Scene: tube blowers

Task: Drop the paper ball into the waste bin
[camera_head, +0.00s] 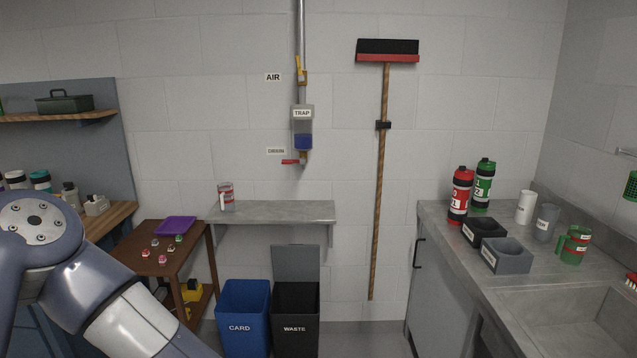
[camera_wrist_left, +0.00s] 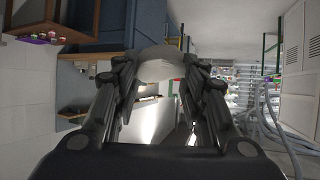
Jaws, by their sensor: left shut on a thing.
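The black waste bin (camera_head: 296,340), labelled WASTE, stands on the floor against the back wall in the head view. Its lid (camera_head: 296,262) stands upright, so the bin is open. My left arm crosses the lower left of the head view, and its gripper is outside that picture. In the left wrist view my left gripper (camera_wrist_left: 160,88) is shut on a rounded whitish thing (camera_wrist_left: 160,67), which looks like the paper ball. The fingers hide its sides. My right gripper is in neither view.
A blue bin (camera_head: 243,315) labelled CARD stands left of the waste bin. A grey wall shelf (camera_head: 275,211) with a can is above the bins. A small brown table (camera_head: 187,258) with a purple tray is at left. A sink counter (camera_head: 445,232) is at right.

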